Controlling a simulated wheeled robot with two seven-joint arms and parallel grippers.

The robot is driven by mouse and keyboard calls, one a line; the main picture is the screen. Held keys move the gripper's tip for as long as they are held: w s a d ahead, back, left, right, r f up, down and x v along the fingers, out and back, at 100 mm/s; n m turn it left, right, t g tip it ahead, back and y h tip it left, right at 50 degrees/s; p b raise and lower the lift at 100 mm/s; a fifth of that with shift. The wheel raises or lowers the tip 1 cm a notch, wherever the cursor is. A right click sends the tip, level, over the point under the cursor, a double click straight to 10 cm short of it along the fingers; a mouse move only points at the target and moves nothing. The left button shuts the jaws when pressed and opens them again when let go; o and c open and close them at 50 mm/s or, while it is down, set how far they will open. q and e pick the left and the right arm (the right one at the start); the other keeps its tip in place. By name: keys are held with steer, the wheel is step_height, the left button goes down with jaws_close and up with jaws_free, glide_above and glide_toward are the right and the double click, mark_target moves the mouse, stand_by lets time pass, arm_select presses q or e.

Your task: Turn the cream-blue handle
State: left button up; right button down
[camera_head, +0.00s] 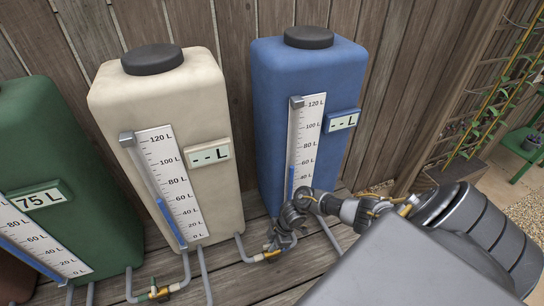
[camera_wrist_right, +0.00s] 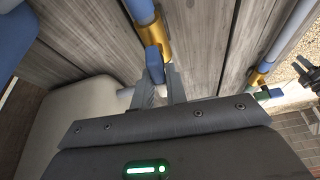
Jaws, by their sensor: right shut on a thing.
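The cream tank (camera_head: 170,95) and the blue tank (camera_head: 310,75) stand side by side, joined low down by a pipe with a brass valve (camera_head: 267,256). In the right wrist view this brass valve (camera_wrist_right: 153,28) has a blue handle (camera_wrist_right: 154,63), the cream-blue handle. My right gripper (camera_head: 280,243) is down at the valve in front of the blue tank. Its fingers (camera_wrist_right: 157,88) are shut on the blue handle. In the head view the gripper hides the handle.
A green tank (camera_head: 80,190) stands at the left, with another brass valve (camera_head: 158,293) on the pipe between it and the cream tank. A green handle (camera_wrist_right: 270,94) shows at the right in the wrist view. A wooden fence (camera_head: 235,60) closes the back.

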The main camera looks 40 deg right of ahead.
stand_by(0.4)
steer(key=c, duration=1.4)
jaws_free()
steer(key=shift+c, duration=0.2)
steer(key=v, duration=1)
steer(key=shift+r, duration=0.35)
